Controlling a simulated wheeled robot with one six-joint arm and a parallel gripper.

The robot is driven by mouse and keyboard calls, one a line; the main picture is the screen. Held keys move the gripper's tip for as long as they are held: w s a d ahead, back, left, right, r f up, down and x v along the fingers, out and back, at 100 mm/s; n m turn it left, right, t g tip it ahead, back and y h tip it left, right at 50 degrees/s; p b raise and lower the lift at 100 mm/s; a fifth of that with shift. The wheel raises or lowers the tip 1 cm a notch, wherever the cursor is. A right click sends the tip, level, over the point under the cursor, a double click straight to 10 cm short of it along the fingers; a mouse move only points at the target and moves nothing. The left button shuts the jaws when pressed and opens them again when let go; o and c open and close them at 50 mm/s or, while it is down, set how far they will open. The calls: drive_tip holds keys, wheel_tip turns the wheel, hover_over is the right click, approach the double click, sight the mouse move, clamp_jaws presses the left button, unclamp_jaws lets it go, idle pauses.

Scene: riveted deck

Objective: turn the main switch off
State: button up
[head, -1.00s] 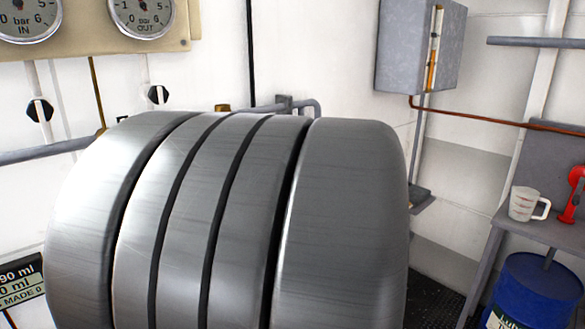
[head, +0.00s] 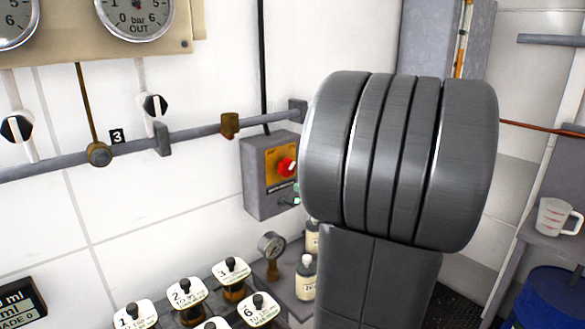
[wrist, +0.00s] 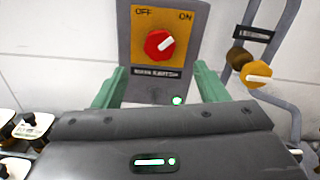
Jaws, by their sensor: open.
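The main switch is a grey box with a yellow plate and a red knob. In the head view its box (head: 262,205) hangs on the wall, its right side partly hidden by my arm. In the wrist view the red knob (wrist: 153,52) is in front of me, with OFF marked upper left and ON upper right. Its white pointer slants up right, toward ON. A green lamp (wrist: 177,100) glows low on the box. My gripper (wrist: 160,80) is open; its green fingers stand left and right below the knob, apart from it with nothing between them. My arm mostly hides it in the head view.
A yellow-handled valve (wrist: 256,75) on a pipe is right of the switch in the wrist view. A white jug (head: 555,217) sits on a shelf at the right.

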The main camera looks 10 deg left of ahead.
sight(290, 170)
drive_tip(key=p+x, duration=0.1)
drive_tip(key=x, duration=0.8)
drive_tip(key=shift+w+a, duration=0.15)
drive_tip(key=shift+a, duration=0.05)
drive_tip(key=shift+f, duration=0.1)
drive_tip(key=c, duration=1)
